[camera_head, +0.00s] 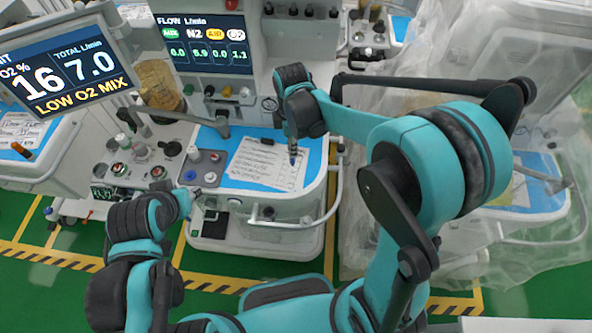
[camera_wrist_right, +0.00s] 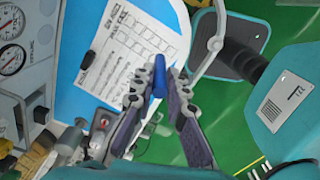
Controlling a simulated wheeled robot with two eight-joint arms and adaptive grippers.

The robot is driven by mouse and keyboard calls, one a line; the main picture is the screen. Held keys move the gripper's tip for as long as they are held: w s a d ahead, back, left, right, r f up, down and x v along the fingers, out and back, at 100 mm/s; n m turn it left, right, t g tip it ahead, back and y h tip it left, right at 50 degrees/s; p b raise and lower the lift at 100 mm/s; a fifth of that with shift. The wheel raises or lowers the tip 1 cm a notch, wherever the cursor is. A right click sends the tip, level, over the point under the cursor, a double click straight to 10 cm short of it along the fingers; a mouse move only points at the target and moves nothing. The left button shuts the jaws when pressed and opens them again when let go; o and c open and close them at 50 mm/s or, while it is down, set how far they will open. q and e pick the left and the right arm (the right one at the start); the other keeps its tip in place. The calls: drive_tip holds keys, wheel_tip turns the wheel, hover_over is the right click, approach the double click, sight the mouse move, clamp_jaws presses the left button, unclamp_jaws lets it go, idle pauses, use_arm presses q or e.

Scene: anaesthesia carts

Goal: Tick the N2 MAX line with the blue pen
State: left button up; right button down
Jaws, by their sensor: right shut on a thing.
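The checklist sheet (camera_head: 258,166) lies on the blue top (camera_head: 318,158) of the cart in the head view. It also shows in the right wrist view (camera_wrist_right: 122,52), with rows and a column of boxes; its print is too small to read. My right gripper (camera_head: 290,138) is above the sheet's right side, shut on the blue pen (camera_wrist_right: 160,76). The pen (camera_head: 292,159) points down near the box column; I cannot tell whether its tip touches the paper. My left gripper (camera_head: 190,198) is near the cart's front left edge, and its fingers are unclear.
A monitor (camera_head: 68,66) reads LOW O2 MIX, and a flow screen (camera_head: 204,42) stands behind the sheet. Knobs and gauges (camera_head: 130,160) are left of it. A white rail (camera_head: 334,190) edges the cart. A plastic-draped cart (camera_head: 525,190) stands at the right.

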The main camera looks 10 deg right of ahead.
wheel_tip(320, 180, down, 6)
drive_tip(key=w+b, duration=0.1)
drive_tip(key=b, duration=0.4)
drive_tip(key=shift+w+f, duration=0.15)
drive_tip(key=shift+f, duration=0.05)
drive_tip(key=shift+d+f+b, duration=0.1)
drive_tip(key=shift+f+b, duration=0.35)
drive_tip(key=shift+f, duration=0.15)
idle(1.4)
drive_tip(key=shift+s+d, duration=0.25)
drive_tip(key=shift+d, duration=0.15)
idle(1.1)
wheel_tip(320, 180, up, 7)
drive_tip(key=p, duration=0.5)
idle(0.3)
drive_tip(key=shift+f, duration=0.1)
idle(0.4)
drive_tip(key=shift+w+a+f+b, duration=0.15)
drive_tip(key=shift+a+f+b, duration=0.05)
drive_tip(key=shift+f+b, duration=1.1)
drive_tip(key=shift+w+a+f+b, duration=0.1)
drive_tip(key=shift+a+f+b, duration=0.1)
drive_tip(key=shift+f+b, duration=1.1)
